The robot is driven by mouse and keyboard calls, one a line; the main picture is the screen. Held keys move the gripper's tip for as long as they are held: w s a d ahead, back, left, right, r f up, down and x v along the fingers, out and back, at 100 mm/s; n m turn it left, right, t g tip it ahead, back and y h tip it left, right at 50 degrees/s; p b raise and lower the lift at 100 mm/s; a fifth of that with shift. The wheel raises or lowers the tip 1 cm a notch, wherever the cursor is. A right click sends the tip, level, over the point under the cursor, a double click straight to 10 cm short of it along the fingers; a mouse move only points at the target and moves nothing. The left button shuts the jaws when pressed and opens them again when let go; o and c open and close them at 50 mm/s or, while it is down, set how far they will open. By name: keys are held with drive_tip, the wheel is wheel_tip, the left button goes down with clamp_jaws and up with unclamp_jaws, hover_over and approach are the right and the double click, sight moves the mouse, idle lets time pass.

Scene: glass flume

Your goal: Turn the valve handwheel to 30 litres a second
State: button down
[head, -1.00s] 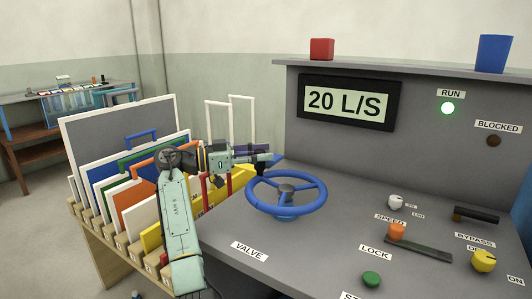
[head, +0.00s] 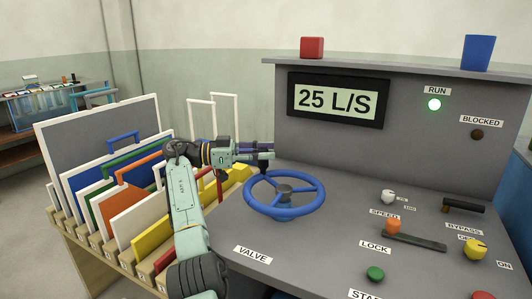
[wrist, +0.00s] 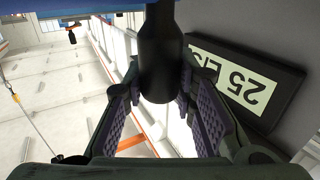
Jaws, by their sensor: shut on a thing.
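The blue valve handwheel (head: 284,213) lies flat on the grey desk, above the VALVE label (head: 252,255). My gripper (head: 268,150) is at its far left rim. In the wrist view, which is upside down, the fingers (wrist: 160,95) are shut on a black upright knob (wrist: 161,55) at the wheel's blue rim (wrist: 60,10). The display (head: 335,100) reads 25 L/S; it also shows in the wrist view (wrist: 235,80).
A rack of framed panels (head: 100,145) stands left, close beside my arm. A red block (head: 312,47) and blue cup (head: 478,52) stand on the shelf.

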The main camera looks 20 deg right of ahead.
drive_tip(key=shift+w, duration=0.1)
idle(0.3)
drive_tip(key=c, duration=1.3)
unclamp_jaws()
wheel_tip(320, 180, up, 10)
